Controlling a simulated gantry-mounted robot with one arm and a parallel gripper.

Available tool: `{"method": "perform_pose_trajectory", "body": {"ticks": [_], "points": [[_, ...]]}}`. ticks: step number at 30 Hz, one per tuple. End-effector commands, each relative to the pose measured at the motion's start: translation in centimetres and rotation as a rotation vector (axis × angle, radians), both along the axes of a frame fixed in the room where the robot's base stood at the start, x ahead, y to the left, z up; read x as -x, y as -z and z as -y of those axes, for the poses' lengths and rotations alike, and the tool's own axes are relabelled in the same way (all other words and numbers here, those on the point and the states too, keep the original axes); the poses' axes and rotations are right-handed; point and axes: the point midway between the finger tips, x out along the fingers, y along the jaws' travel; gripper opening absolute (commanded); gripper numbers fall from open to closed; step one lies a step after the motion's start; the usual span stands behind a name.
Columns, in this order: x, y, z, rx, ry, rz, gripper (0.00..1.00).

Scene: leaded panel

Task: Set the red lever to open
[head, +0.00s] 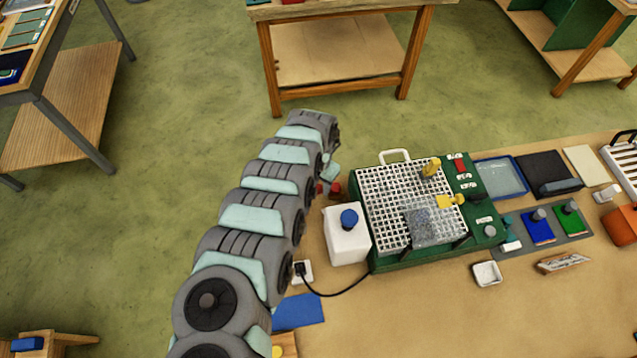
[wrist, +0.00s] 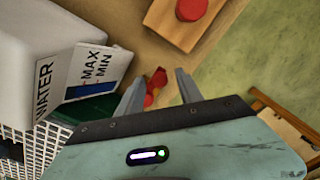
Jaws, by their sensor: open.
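A small red part (wrist: 155,82), which looks like the red lever, shows between the fingers of my gripper (wrist: 159,76) in the wrist view. A bit of yellow shows by it, and its lower end is hidden by the gripper body. The fingers are apart, with nothing held; I cannot tell whether they touch it. The arm hides part of this spot, and the lever's setting cannot be read.
The water container with MAX and MIN marks also stands close left in the wrist view (wrist: 35,60). A wooden block (wrist: 165,18) carries a round red knob (wrist: 192,8). The green machine with a white grid (head: 390,190) lies to the right. A black cable (head: 335,294) runs along the bench.

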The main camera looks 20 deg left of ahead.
Motion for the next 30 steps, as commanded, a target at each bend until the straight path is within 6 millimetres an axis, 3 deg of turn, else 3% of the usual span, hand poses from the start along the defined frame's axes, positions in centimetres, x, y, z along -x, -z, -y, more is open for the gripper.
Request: {"method": "perform_pose_trajectory", "body": {"ticks": [5, 20, 30], "points": [[0.00, 0.00, 0.02, 0.000, 0.000, 0.000, 0.42], [0.03, 0.02, 0.04, 0.001, 0.000, 0.000, 0.01], [0.02, 0.03, 0.03, 0.001, 0.001, 0.000, 0.00]]}}
